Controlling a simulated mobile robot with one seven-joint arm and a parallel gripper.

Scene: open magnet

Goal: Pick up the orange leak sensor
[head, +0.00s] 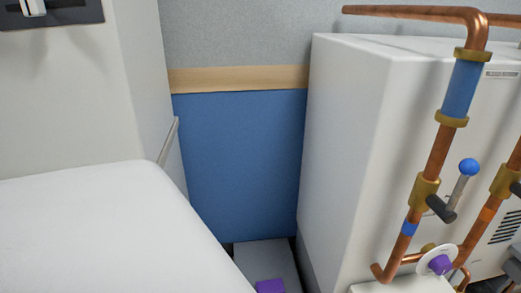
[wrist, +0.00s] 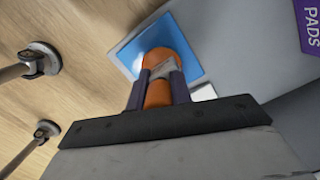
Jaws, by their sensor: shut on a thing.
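The orange leak sensor (wrist: 157,95) is a rounded orange body with a grey part, seen in the wrist view. My gripper (wrist: 160,76) is shut on it, with one dark finger on each side. The fingers hide part of its sides. A blue square (wrist: 193,50) lies behind the sensor in this view. I cannot tell whether the sensor touches it or is held above it. Neither the sensor nor my gripper shows in the head view.
In the wrist view, a wood-look floor (wrist: 85,60) has two round metal feet (wrist: 40,57) at the left. A purple "PADS" label (wrist: 309,22) is at upper right. In the head view, a white cabinet (head: 345,130) with copper pipes (head: 437,150) stands right; a white surface (head: 90,230) is left.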

